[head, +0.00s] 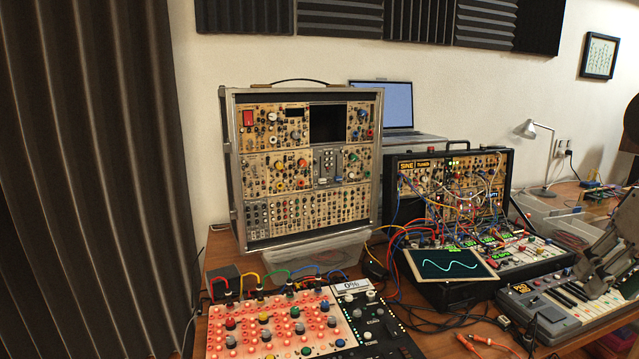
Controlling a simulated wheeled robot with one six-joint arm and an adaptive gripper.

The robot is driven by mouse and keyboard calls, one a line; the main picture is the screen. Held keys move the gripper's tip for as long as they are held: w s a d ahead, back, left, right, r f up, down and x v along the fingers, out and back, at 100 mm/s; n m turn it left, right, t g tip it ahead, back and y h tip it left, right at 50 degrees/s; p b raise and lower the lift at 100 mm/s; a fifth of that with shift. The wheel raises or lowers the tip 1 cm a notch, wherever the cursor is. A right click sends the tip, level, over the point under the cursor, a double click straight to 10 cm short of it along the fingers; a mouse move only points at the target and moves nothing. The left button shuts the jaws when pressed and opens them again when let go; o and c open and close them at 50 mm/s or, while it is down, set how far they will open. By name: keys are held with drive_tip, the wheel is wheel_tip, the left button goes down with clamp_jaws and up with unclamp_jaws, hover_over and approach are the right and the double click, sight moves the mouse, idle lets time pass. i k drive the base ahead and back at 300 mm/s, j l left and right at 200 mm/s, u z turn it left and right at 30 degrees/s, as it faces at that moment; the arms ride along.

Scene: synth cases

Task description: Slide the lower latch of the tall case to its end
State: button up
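The tall case (231,180) is a silver-edged upright case full of tan synth modules, with a handle on top and one dark empty bay. It stands at the back of the wooden table, left of centre. Small metal fittings show along its left edge, one of them low down (233,214). They are too small to tell which is the lower latch or how far it is slid. My gripper (592,280) is partly in view at the right edge, over the grey keyboard and far from the tall case. Its fingertips are not clear.
A black open case (448,294) with patch cables and a tilted wave screen (450,264) stands right of the tall case. A red-lit panel (275,325) lies in front. A clear bin (305,248) sits below the tall case. A dark curtain hangs at left.

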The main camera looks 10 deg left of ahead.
sight(234, 214)
drive_tip(key=u, duration=1.1)
